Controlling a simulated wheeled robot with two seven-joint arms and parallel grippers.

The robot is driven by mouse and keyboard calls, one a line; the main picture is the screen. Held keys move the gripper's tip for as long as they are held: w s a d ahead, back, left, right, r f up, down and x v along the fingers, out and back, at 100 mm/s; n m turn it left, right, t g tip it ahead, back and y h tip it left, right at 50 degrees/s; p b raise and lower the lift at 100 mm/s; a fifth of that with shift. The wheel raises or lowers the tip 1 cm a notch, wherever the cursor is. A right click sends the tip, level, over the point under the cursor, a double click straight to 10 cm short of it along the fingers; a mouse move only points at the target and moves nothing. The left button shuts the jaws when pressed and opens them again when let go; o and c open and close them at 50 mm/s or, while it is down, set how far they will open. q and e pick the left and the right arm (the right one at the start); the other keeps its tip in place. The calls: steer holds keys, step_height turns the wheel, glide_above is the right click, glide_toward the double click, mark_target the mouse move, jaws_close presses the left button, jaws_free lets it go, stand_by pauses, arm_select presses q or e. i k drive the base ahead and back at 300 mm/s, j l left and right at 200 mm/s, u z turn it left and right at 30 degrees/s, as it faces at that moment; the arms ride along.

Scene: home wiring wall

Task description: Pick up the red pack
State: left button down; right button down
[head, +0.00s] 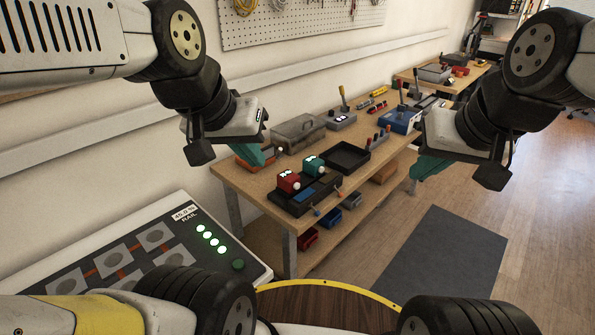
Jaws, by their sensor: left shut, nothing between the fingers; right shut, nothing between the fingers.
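The red pack (288,182) is a small red block with white marks on its front. It sits in a dark holder (300,204) near the front end of the wooden workbench (247,187). A similar teal pack (314,166) stands just right of it. My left gripper (262,158), with teal fingers, is shut and empty; in the picture it is up and left of the red pack, apart from it. My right gripper (420,175) is shut and empty, well to the right, past the bench's right edge in the picture.
Further back are a blue box (402,122) and small tools. A panel with lit lamps (150,260) stands at the lower left. A grey mat (440,262) covers open floor at right.

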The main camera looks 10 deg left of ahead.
mark_target(286, 178)
steer(key=i+l+u, duration=0.35)
steer(key=l+u, duration=0.2)
steer(key=l, duration=0.15)
steer(key=i+l+u, duration=0.25)
steer(key=k+l, duration=0.1)
